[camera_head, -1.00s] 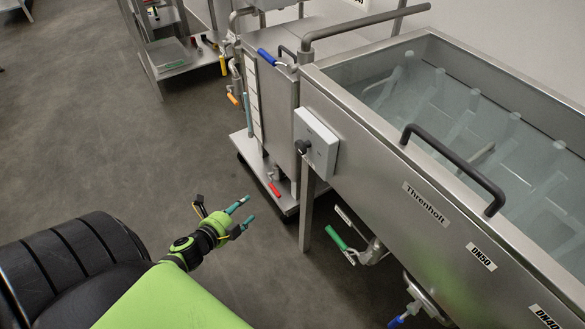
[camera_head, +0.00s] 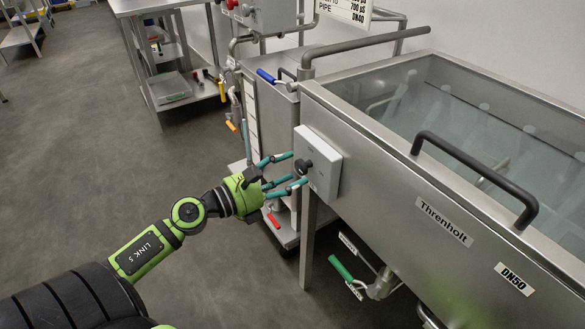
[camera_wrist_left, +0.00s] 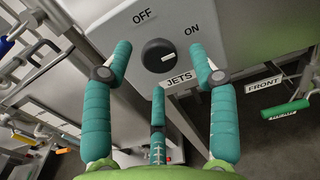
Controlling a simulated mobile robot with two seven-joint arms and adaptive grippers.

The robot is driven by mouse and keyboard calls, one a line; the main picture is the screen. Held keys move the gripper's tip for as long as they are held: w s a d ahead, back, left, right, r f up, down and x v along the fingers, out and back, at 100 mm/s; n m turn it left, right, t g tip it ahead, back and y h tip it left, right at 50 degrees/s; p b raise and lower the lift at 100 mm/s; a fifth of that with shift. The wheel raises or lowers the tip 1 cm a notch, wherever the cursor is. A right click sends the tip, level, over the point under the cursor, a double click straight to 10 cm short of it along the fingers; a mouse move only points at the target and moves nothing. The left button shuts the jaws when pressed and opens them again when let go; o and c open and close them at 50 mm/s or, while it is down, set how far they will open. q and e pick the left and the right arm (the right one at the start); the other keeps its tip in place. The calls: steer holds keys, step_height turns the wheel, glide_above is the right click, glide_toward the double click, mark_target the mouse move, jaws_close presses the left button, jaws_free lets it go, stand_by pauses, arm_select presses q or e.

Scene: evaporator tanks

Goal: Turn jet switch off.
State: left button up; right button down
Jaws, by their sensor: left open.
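The jet switch is a round black knob (camera_wrist_left: 158,55) on a grey box (camera_head: 325,165) fixed to the tank's end. In the left wrist view it has "OFF" at upper left, "ON" at upper right and "JETS" below. The knob's white mark is on its right, on the ON side. The knob also shows in the head view (camera_head: 304,167). My left gripper (camera_head: 287,173) has teal fingers, spread open just in front of the box. In the left wrist view its fingers (camera_wrist_left: 160,75) stand around the knob without a visible grip; contact is unclear. My right gripper is out of view.
The steel tank labelled "Threnholt" (camera_head: 443,221) has a dark handle (camera_head: 480,172) above. A green-handled valve (camera_head: 341,268) is below it. A red-handled lever (camera_head: 273,221) and a steel cabinet (camera_head: 275,125) are behind my gripper. Open floor lies left.

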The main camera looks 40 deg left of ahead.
arm_select(q)
steer(key=shift+w+d, duration=0.25)
steer(key=shift+w, duration=0.45)
